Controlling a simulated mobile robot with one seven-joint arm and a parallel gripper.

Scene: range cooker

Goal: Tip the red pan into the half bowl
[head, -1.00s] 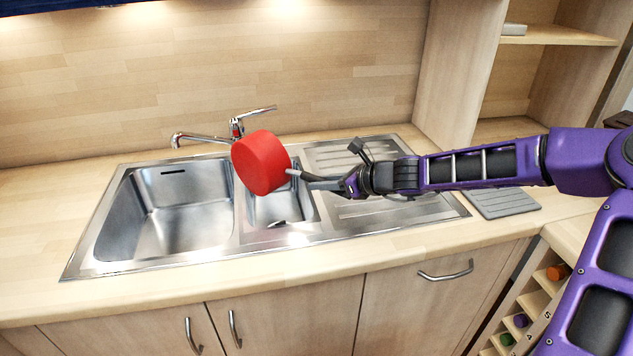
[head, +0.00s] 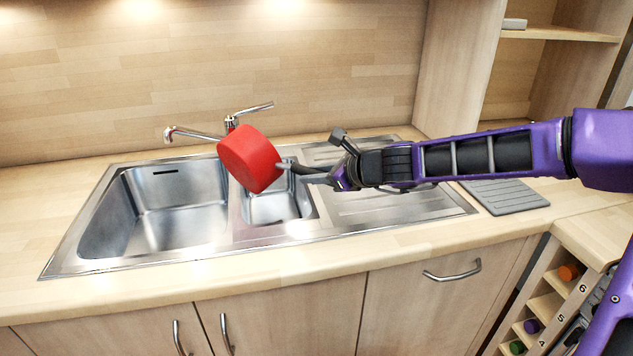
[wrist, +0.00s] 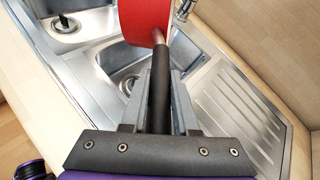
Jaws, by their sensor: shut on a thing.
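The red pan (head: 248,160) is held tilted in the air above the sink, over the half bowl (head: 270,206). Its red outside faces the head camera, so its inside and any contents are hidden. My gripper (head: 312,174) is shut on the pan's dark handle, to the right of the pan. In the wrist view the handle (wrist: 160,90) runs between the fingers up to the red pan (wrist: 143,18) at the top edge. The half bowl also shows in the wrist view (wrist: 118,62), below and beside the pan, partly hidden by it.
The larger sink bowl (head: 160,215) is to the left. The tap (head: 195,134) stands close behind the pan. A ribbed drainer (head: 375,208) lies right of the half bowl, under my arm. A grey ribbed mat (head: 505,196) is further right. The wooden worktop (head: 250,265) in front is clear.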

